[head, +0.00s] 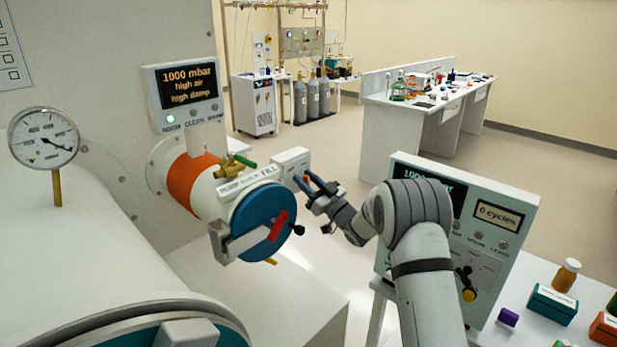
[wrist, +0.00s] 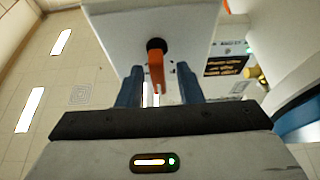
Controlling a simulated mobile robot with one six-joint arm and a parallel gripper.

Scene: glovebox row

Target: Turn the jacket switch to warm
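The jacket switch appears as a white box (wrist: 110,28) with an orange lever (wrist: 156,68) on a dark round hub, in the wrist view. The lever hangs downward in that picture. In the head view the white box (head: 291,162) sits just right of the antechamber tube, and its lever is mostly hidden by my fingers. My gripper (wrist: 159,76) is open, its blue fingers on either side of the lever with a visible gap at each side. In the head view my gripper (head: 312,184) is right beside the box. No switch markings are readable.
The blue antechamber door (head: 256,222) with a red handle is left of my gripper. A display (head: 186,90) above reads 1000 mbar, with a green lamp lit at ROOM. A control panel (head: 488,256) stands right, behind my arm. A side table holds small boxes and a bottle (head: 566,276).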

